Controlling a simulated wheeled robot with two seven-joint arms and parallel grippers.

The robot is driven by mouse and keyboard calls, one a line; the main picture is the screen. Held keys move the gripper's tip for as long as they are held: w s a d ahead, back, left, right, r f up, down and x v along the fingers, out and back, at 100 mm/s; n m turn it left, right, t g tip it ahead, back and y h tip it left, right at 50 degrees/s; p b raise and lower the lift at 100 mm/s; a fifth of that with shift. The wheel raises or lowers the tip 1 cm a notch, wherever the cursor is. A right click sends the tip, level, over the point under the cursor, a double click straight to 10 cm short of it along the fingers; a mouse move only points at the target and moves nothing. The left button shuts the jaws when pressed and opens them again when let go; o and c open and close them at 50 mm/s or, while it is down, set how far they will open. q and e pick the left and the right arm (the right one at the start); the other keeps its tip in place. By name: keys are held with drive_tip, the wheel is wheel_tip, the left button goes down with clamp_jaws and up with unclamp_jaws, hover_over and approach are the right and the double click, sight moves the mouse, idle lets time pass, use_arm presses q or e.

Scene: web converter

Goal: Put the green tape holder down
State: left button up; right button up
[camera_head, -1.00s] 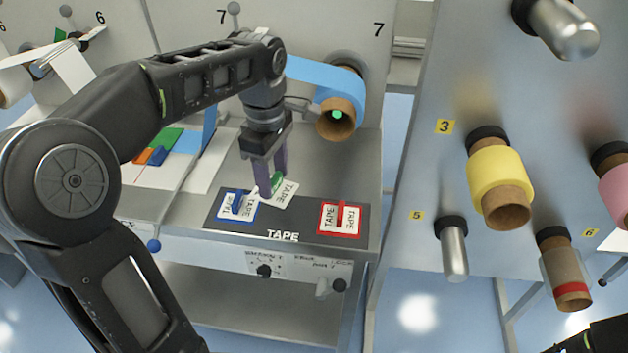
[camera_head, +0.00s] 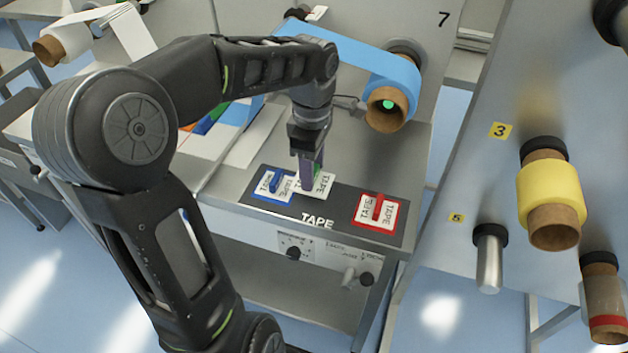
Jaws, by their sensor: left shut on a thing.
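The green tape holder (camera_head: 317,171) shows as a small green part with white TAPE labels between the fingers of my left gripper (camera_head: 311,172). My left gripper is shut on it, pointing down over the dark TAPE panel (camera_head: 276,212). The holder is between the blue tape holder (camera_head: 273,182) and the red tape holder (camera_head: 377,209), closer to the blue one. The fingers hide much of it. I cannot tell whether it touches the panel. My right gripper is not in view.
A blue roll (camera_head: 392,83) hangs behind the panel, its web stretching left. A yellow roll (camera_head: 551,195) and a bare metal spindle (camera_head: 489,260) stick out from the upright board at right. Green, orange and blue pieces lie on the table behind my left arm.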

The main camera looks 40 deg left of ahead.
use_arm(q)
drive_tip(key=shift+f, duration=0.2)
drive_tip(key=shift+f, duration=1.8)
drive_tip(key=shift+f, duration=0.15)
drive_tip(key=o, duration=1.3)
drive_tip(key=shift+o, duration=0.2)
wheel_tip(320, 180, up, 12)
drive_tip(key=shift+r, duration=0.2)
